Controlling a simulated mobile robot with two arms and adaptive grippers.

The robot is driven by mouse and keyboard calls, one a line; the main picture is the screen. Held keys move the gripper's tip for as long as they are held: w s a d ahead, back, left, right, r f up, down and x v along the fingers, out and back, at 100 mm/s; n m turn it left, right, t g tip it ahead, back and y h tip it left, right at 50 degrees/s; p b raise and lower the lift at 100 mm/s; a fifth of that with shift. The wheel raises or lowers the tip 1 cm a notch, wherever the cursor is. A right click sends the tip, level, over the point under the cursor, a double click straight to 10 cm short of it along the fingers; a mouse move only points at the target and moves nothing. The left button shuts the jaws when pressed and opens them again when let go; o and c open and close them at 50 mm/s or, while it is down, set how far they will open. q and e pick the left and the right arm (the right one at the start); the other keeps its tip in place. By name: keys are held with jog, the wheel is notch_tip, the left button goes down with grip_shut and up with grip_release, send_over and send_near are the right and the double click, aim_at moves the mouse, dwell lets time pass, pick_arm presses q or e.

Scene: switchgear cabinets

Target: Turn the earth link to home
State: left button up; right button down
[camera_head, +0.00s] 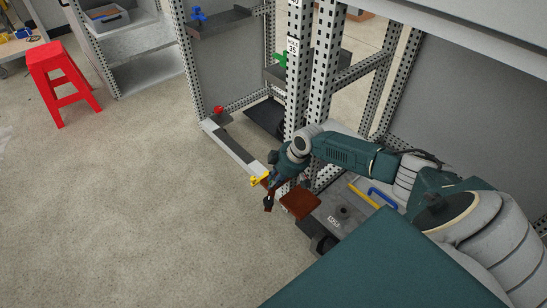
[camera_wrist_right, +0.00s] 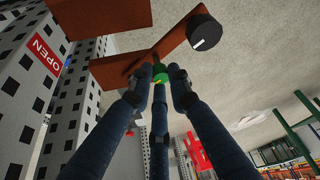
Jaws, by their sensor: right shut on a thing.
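The earth link appears to be the red-brown bar in the right wrist view (camera_wrist_right: 172,42), with a round black knob (camera_wrist_right: 204,32) carrying a white mark at one end. A green and yellow piece (camera_wrist_right: 160,70) sits at its other end. My right gripper (camera_wrist_right: 157,78) has its fingers closed around this green and yellow piece. In the head view my right gripper (camera_head: 275,184) is low at the front of the frame, beside a yellow part (camera_head: 259,180); it partly hides the link there. A red-brown plate (camera_head: 300,204) lies just right of it. My left gripper is not in view.
Perforated steel posts (camera_head: 322,75) stand close behind my right gripper. A red OPEN label (camera_wrist_right: 45,52) shows at left in the wrist view. Blue (camera_head: 198,14), green (camera_head: 281,60) and red (camera_head: 218,110) handles are on the frame. A red stool (camera_head: 62,82) stands left; the floor between is clear.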

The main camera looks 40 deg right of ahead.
jog(key=shift+s+a+f, duration=0.35)
jog(key=c, duration=1.7)
grip_release()
jog(key=shift+c, duration=0.2)
jog(key=shift+o, duration=0.4)
jog(key=shift+w+d+r, duration=0.15)
jog(key=shift+d+r, duration=0.1)
jog(key=shift+r, duration=0.05)
jog(key=v, duration=1.1)
jog(key=shift+r, duration=0.3)
